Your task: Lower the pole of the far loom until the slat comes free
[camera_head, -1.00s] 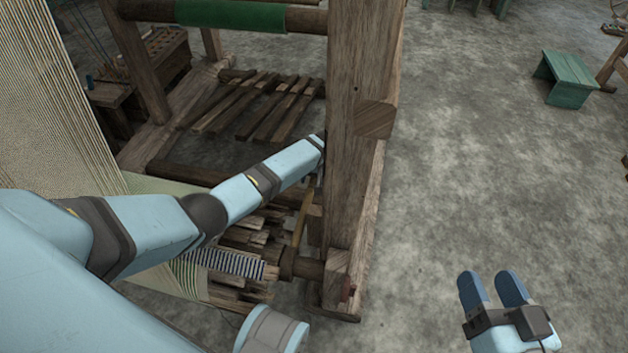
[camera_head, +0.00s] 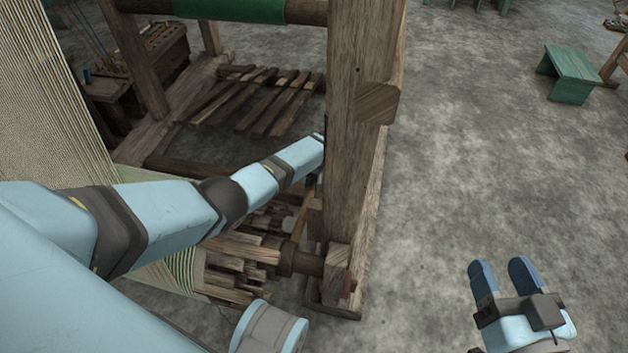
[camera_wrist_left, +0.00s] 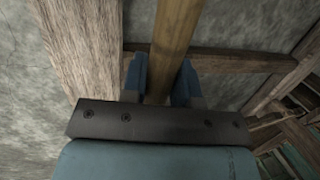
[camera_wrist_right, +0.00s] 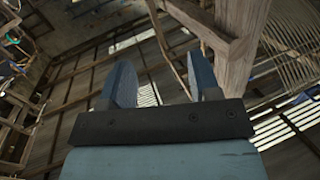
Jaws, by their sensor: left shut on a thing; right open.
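My left gripper (camera_wrist_left: 161,78) is shut on the yellowish wooden pole (camera_wrist_left: 176,28), which runs between its fingers in the left wrist view. In the head view the pole (camera_head: 300,222) slants down beside the loom's thick front post (camera_head: 352,150), just above the end of the round beam (camera_head: 305,263). The left fingers are mostly hidden there by the arm and post. I cannot pick out the slat for certain. My right gripper (camera_head: 504,272) is open and empty, over bare floor right of the loom. Its spread fingers also show in the right wrist view (camera_wrist_right: 161,80).
Wooden treadles (camera_head: 275,105) lie inside the loom frame. Pale warp threads (camera_head: 45,100) hang at the left. A green stool (camera_head: 568,72) stands at the upper right. The floor right of the post is clear.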

